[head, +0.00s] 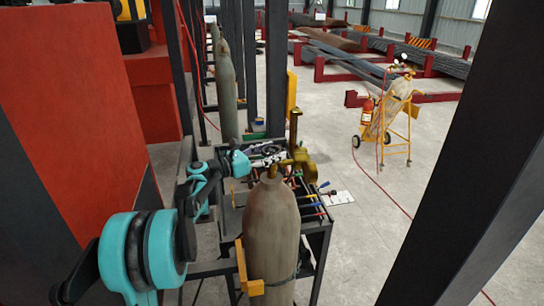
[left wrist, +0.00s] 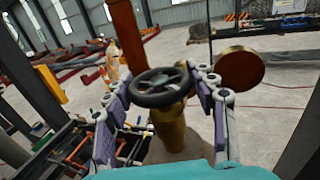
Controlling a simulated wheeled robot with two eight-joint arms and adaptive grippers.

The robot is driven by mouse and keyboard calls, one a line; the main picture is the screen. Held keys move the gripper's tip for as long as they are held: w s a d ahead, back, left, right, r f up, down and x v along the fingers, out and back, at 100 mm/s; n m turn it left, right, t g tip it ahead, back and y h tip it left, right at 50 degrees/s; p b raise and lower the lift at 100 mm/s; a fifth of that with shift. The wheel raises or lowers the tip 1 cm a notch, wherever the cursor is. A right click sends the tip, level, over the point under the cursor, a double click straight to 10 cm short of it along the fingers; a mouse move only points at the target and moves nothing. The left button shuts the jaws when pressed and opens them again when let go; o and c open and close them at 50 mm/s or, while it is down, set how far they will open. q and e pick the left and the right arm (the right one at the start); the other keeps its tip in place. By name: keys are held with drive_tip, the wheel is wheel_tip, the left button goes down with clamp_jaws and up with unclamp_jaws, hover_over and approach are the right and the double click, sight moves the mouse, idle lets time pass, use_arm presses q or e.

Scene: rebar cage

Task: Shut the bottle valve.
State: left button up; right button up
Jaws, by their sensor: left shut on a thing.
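A tall grey-brown gas bottle (head: 271,235) stands upright in the middle of the head view. Its brass valve (head: 303,162) sits on top and also shows in the left wrist view (left wrist: 170,132), below a dark spoked handwheel (left wrist: 160,88). My left gripper (head: 268,158) reaches in from the left at the bottle's top. In the left wrist view its two fingers (left wrist: 160,80) lie on either side of the handwheel and are shut on it. The fingers' exact contact is small in the head view. My right gripper is not in view.
A dark cart (head: 318,228) with tools stands behind the bottle, and a yellow bracket (head: 247,270) is at the bottle's side. A second grey bottle (head: 226,95) stands farther back. A yellow trolley (head: 390,115) is at the right. Dark posts flank the view; the floor at right is mostly clear.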

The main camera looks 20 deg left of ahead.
use_arm(q)
drive_tip(key=m+g+h, duration=0.3)
drive_tip(key=shift+w+a+h+b, duration=0.1)
drive_tip(key=shift+h+b, duration=0.2)
drive_tip(key=shift+b, duration=0.05)
drive_tip(key=shift+m+g+h, duration=0.8)
drive_tip(key=shift+g, duration=0.2)
drive_tip(key=m+g+h, duration=0.1)
drive_tip(key=m+g+p, duration=0.1)
drive_tip(key=g, duration=0.1)
drive_tip(key=shift+r+m+g+h, duration=0.15)
drive_tip(key=shift+m+g+h, duration=0.15)
drive_tip(key=shift+h, duration=0.1)
drive_tip(key=shift+m+g+h+p, duration=0.5)
drive_tip(key=shift+m+g+p, duration=0.5)
drive_tip(key=shift+g, duration=0.6)
drive_tip(key=shift+m+g, duration=0.3)
drive_tip(key=o, duration=1.2)
drive_tip(key=shift+c, duration=0.2)
